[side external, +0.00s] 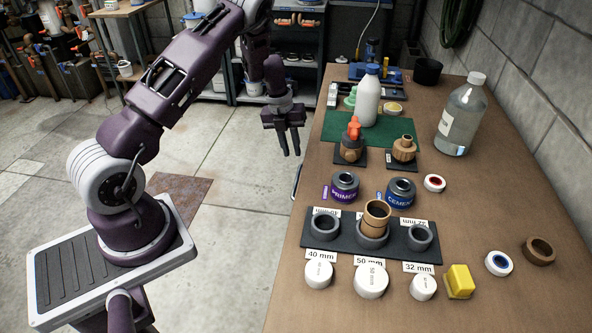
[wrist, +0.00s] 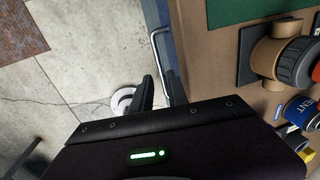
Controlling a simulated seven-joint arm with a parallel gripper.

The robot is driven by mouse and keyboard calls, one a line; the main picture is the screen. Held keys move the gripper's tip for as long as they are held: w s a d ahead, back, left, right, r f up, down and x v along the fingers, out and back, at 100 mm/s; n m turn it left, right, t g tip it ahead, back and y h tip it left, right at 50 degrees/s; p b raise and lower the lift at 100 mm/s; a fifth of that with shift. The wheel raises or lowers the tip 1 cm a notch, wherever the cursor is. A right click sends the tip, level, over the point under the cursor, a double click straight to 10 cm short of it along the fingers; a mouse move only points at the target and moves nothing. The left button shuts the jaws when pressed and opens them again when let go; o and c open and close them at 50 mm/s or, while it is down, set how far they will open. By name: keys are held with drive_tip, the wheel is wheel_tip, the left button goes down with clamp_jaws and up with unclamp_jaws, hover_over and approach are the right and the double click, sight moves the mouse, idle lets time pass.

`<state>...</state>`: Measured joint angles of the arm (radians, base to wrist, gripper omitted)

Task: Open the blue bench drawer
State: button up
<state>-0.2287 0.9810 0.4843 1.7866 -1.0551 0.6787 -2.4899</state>
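The blue drawer front (wrist: 150,17) shows as a narrow strip beside the bench edge in the wrist view. Its silver bar handle (wrist: 153,42) stands out from it. In the side view only a small part of the handle (side external: 296,181) shows at the bench's left edge; the drawer face is hidden. My gripper (side external: 289,149) points down just outside this edge, beyond the handle in the picture. In the wrist view my gripper (wrist: 160,80) has its two dark fingers apart, with nothing clearly held. The handle's near end appears close to the fingertips; contact cannot be told.
The brown benchtop (side external: 510,210) carries bottles, a primer can (side external: 345,187), a cement can (side external: 400,193), valves and a dark pipe-fitting holder (side external: 343,240). Open concrete floor (side external: 235,190) lies left of the bench. A tool rack (side external: 300,60) stands at the back.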

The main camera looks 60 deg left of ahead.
sight(298, 176)
drive_tip(key=f, duration=0.6)
drive_tip(key=w+f, duration=0.1)
drive_tip(key=f, duration=0.1)
drive_tip(key=shift+d+f, duration=0.4)
clamp_jaws()
drive_tip(key=shift+w+r, duration=0.1)
idle(0.7)
